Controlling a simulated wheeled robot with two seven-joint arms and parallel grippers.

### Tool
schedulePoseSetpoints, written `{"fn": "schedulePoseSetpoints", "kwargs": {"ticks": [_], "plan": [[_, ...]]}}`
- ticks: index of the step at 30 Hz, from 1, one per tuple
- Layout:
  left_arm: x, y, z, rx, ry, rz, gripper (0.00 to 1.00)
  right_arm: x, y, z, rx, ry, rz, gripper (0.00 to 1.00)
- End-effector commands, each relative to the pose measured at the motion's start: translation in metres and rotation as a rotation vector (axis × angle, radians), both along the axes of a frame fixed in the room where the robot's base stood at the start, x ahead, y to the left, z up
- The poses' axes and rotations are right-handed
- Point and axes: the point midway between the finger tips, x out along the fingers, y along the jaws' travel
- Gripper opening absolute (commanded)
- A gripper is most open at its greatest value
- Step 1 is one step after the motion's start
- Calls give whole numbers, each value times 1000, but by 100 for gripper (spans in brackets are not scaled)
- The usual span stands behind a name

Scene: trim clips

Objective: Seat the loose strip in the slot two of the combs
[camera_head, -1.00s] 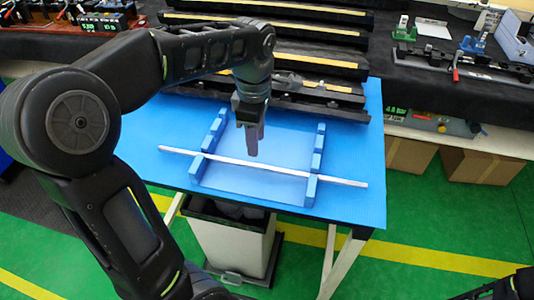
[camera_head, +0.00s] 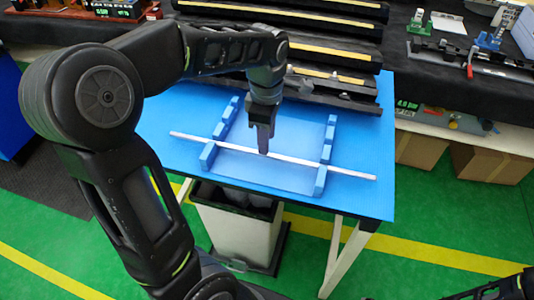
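The loose strip (camera_head: 300,161), long, thin and white, lies across two blue combs on a blue table. It crosses the left comb (camera_head: 208,155) and the right comb (camera_head: 321,181) in the gap behind their nearest blocks. How deep it sits there is too small to tell. Both strip ends stick out past the combs. My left gripper (camera_head: 264,150) points down between the combs, its tips at the middle of the strip. Its fingers look close together; whether they grip the strip is unclear. Only dark parts of my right arm show at the bottom right corner.
The blue table (camera_head: 365,150) has free room right of the combs. Black stepped racks with yellow strips (camera_head: 335,75) stand behind them. A grey bin (camera_head: 235,232) stands under the table. A black workbench with fixtures is at the back right, with cardboard boxes (camera_head: 490,163) below.

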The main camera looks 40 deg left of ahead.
Motion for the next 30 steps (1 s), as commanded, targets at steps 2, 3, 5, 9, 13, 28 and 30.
{"fn": "schedulePoseSetpoints", "kwargs": {"ticks": [2,3,5,9,13,28,30], "plan": [[0,0,-10,0,5,0,38,0,0,4,-1,1,-1,36],[1,0,-16,0,6,-1,38,0,0,6,-1,1,-1,36],[1,0,-25,0,5,-1,38,-1,0,7,-2,3,0,36],[2,0,-42,0,3,0,38,-1,0,7,-3,3,-1,36],[2,0,-45,-1,2,0,38,-1,-1,7,-3,3,-1,36],[2,0,-44,0,1,0,38,-1,0,7,-3,3,-1,36],[2,0,-44,0,1,0,33,-1,0,7,-3,3,-1,36]]}}
